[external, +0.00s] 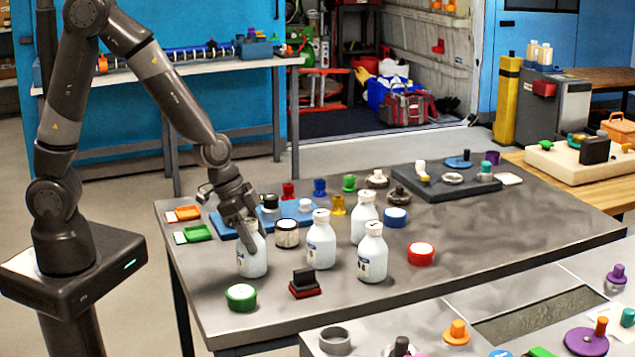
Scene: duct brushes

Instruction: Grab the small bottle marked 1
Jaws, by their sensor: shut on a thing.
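My gripper (249,222) points down at the left part of the grey table and is shut on the top of a small white bottle (252,260). Its fingers hide this bottle's cap and neck. The bottle is upright and appears to be at table level; I cannot tell whether its base touches the table. Similar white bottles with white caps stand to its right: one close by (321,246), one behind (363,220) and one at the front right (372,258). Dark marks show on some labels, but the numbers are too small to read.
A white jar with a dark rim (287,233) stands just right of the held bottle. A green round tin (241,297) and a black and red stamp (304,283) are in front. A blue tray (226,225) lies behind. The table's right part (500,230) is clear.

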